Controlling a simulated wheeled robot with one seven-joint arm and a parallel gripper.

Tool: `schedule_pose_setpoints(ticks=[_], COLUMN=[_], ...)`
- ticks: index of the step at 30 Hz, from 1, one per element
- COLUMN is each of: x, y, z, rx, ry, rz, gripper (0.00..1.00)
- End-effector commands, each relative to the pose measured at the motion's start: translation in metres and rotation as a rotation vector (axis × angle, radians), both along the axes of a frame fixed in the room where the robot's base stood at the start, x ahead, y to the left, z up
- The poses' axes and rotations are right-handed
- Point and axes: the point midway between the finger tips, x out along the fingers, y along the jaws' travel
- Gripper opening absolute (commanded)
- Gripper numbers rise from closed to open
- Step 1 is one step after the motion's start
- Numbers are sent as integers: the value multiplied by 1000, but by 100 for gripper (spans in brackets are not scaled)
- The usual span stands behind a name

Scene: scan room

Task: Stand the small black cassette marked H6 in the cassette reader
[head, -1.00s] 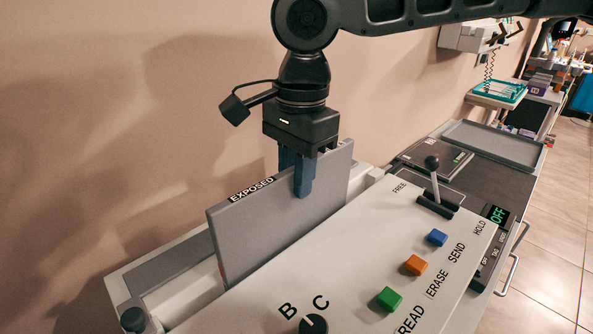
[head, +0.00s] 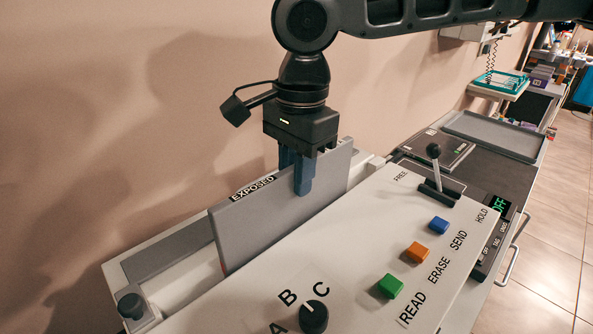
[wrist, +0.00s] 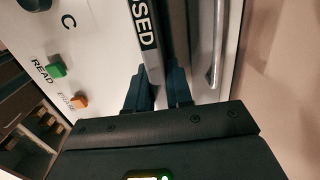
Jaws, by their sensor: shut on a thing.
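My gripper (head: 304,178) is shut on the top edge of a grey upright plate-like cassette (head: 262,227) labelled EXPOSED. The cassette stands in or just over the long slot of the white cassette reader (head: 365,235); its lower edge is hidden behind the sloping panel. In the wrist view my fingers (wrist: 160,90) lie on either side of the cassette's edge (wrist: 150,70). I can read no H6 mark on it. A flat dark plate (head: 437,149) with small labels lies on the counter at the back right; its mark is too small to read.
The reader's panel has a lever (head: 434,165), blue (head: 439,225), orange (head: 417,252) and green (head: 390,286) buttons, and a knob (head: 314,316). A display (head: 497,213) reads OFF. A grey tray (head: 495,134) lies farther back. The wall is close behind the reader.

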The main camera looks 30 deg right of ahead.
Motion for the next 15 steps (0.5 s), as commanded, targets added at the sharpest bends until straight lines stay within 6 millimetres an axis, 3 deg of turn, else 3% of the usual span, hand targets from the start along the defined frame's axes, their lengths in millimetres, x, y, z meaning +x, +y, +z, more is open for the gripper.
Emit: schedule_pose_setpoints(ticks=[2, 3, 11, 15], x=[0, 0, 0, 0], y=[0, 0, 0, 0], z=[1, 1, 1, 0], rx=[0, 0, 0, 0], ry=[-1, -1, -1, 0], rz=[0, 0, 0, 0], gripper=[0, 24, 49, 50])
